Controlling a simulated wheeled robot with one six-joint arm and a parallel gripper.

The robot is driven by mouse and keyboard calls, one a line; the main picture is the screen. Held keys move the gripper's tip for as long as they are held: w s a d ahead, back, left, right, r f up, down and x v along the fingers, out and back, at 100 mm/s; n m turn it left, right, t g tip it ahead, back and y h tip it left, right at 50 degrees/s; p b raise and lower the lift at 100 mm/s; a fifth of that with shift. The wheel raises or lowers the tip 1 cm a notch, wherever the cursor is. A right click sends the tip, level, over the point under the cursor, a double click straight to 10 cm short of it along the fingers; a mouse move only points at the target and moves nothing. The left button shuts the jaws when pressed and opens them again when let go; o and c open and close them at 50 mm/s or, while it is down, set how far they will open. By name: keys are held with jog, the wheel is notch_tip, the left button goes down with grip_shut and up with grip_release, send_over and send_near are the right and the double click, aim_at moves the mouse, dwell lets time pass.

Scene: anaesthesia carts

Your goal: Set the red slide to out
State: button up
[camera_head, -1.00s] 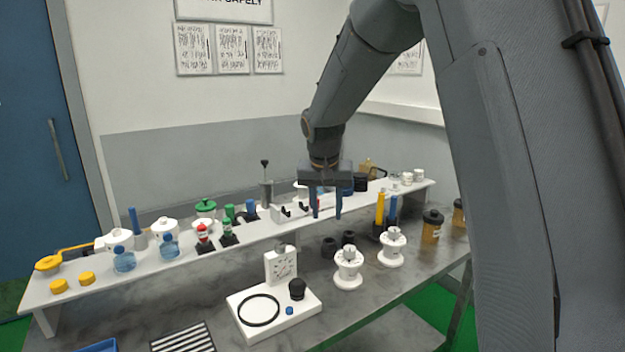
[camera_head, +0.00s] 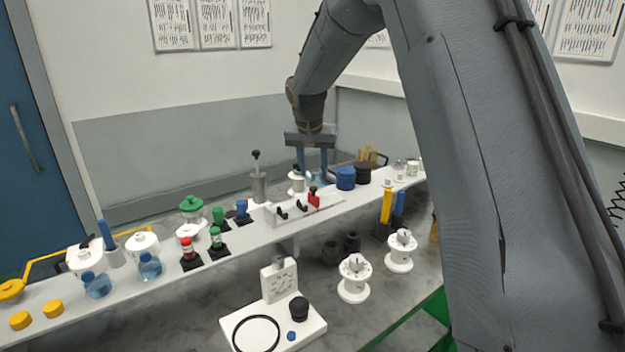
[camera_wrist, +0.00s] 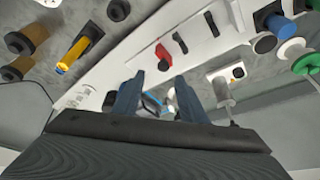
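The red slide (camera_head: 314,199) stands at the right end of a white block (camera_head: 293,211) on the raised white shelf, with two black slides (camera_head: 301,205) to its left. My gripper (camera_head: 313,174) is open and empty, its two blue fingers pointing down above and behind the red slide in the head view. In the wrist view the red slide (camera_wrist: 163,55) lies just beyond the fingertips of my gripper (camera_wrist: 158,83), roughly between them sideways. The fingers appear apart from it.
A white spool (camera_head: 297,182) and a blue stack (camera_head: 345,178) are close to the fingers.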

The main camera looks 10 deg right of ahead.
aim_at(313, 187)
jog(key=x, duration=0.1)
jog(key=p+x, duration=0.1)
jog(key=x, duration=0.2)
jog(key=shift+w+a+f+p, duration=0.1)
jog(key=shift+a+f+p, duration=0.2)
jog(key=shift+a+f, duration=0.1)
jog(key=shift+w+d+f, duration=0.2)
jog(key=shift+w+f, duration=0.1)
jog(key=shift+f, duration=0.35)
jog(key=shift+c, duration=0.5)
grip_shut()
